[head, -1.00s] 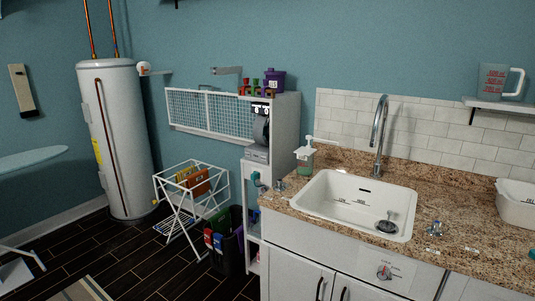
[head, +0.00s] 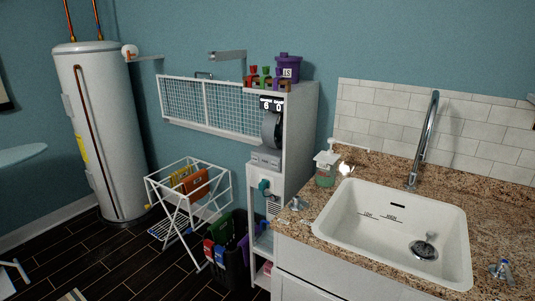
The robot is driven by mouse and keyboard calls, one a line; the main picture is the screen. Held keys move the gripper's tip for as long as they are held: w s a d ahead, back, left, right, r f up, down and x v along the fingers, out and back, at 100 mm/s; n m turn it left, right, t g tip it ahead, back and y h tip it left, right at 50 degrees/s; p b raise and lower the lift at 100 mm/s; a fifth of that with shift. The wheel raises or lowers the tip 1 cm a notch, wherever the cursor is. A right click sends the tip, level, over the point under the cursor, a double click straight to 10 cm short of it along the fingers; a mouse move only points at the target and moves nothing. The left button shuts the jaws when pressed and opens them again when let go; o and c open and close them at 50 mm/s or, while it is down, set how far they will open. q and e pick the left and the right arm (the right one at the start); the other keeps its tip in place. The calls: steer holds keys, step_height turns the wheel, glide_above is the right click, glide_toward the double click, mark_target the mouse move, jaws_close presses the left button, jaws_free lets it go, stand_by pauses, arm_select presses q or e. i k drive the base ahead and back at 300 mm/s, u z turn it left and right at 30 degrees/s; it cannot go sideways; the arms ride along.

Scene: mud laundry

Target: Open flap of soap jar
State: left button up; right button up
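A purple lidded jar (head: 288,68) with a small pale label stands on top of the white cabinet (head: 300,110). A dispenser with a white top and green contents (head: 325,172) stands at the sink's back left corner. I cannot tell for sure which of the two is the soap jar. No raised flap is distinguishable on either. Neither of my grippers is in view.
A white sink (head: 391,215) with a tall tap (head: 424,140) is set in the granite counter (head: 355,160). A folding drying rack (head: 190,200) and dark bins (head: 231,262) stand on the floor. A water heater (head: 103,130) is at the left.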

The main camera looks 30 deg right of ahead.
mark_target(324, 159)
steer(key=z, duration=0.25)
steer(key=i, duration=1.15)
steer(key=z, duration=0.75)
